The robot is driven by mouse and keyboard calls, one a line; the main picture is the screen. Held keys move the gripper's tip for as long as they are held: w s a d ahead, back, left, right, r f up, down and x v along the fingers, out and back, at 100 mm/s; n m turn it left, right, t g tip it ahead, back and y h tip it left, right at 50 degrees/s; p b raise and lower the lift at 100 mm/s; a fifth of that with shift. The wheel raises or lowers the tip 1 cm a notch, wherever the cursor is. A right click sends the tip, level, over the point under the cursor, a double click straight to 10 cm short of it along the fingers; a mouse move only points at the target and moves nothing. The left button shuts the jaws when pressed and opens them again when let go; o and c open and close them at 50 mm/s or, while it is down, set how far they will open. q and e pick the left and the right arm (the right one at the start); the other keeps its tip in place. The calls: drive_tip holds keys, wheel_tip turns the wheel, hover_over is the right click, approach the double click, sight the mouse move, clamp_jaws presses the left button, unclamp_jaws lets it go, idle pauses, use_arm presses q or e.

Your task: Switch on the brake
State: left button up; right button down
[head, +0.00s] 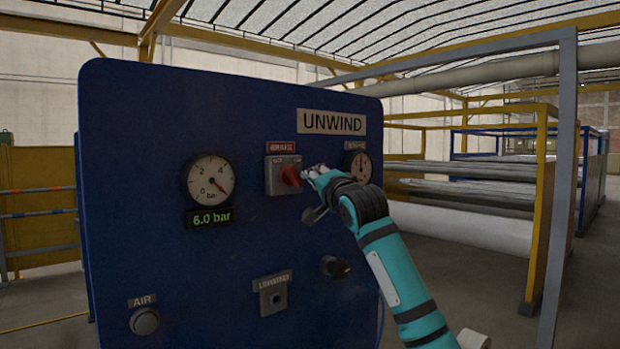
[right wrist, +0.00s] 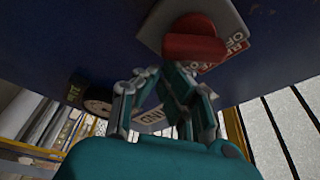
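The brake switch (head: 283,175) is a grey square plate with a red knob (head: 291,176), under a red label on the blue panel. The right wrist view shows the red knob (right wrist: 194,44) just beyond the fingertips, with a red label partly behind it. My right gripper (head: 309,176) is at the knob's right side, very close; I cannot tell whether it touches. In the right wrist view its fingertips (right wrist: 161,71) come together with nothing seen between them. The knob's right edge is partly hidden in the head view. My left gripper is not in view.
The blue panel (head: 150,130) also bears a pressure gauge (head: 209,178), a 6.0 bar display (head: 209,218), a second gauge (head: 358,165) right of my gripper, a black knob (head: 335,267), a lower switch (head: 273,297) and an AIR button (head: 145,321). Yellow frames stand behind at right.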

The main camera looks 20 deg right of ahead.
drive_tip(key=shift+a+f+m, duration=0.2)
drive_tip(key=shift+f+m, duration=0.1)
drive_tip(key=shift+m, duration=0.3)
drive_tip(key=shift+f+m+g, duration=0.15)
drive_tip(key=shift+m+g, duration=0.25)
drive_tip(key=shift+m, duration=0.1)
drive_tip(key=shift+a+f+m, duration=0.1)
drive_tip(key=shift+m, duration=0.5)
drive_tip(key=m+p, duration=0.1)
drive_tip(key=m, duration=0.1)
drive_tip(key=a+f+m+g+p, duration=0.1)
drive_tip(key=m+p, duration=0.1)
drive_tip(key=m+g+p, duration=0.1)
drive_tip(key=m+p, duration=0.1)
drive_tip(key=shift+s+a+f, duration=0.15)
drive_tip(key=shift+s+f, duration=0.05)
drive_tip(key=shift+s, duration=0.05)
drive_tip(key=shift+s+a+f+p, duration=0.2)
drive_tip(key=shift+a+p, duration=0.25)
drive_tip(key=shift+p, duration=0.3)
drive_tip(key=shift+a+f, duration=0.1)
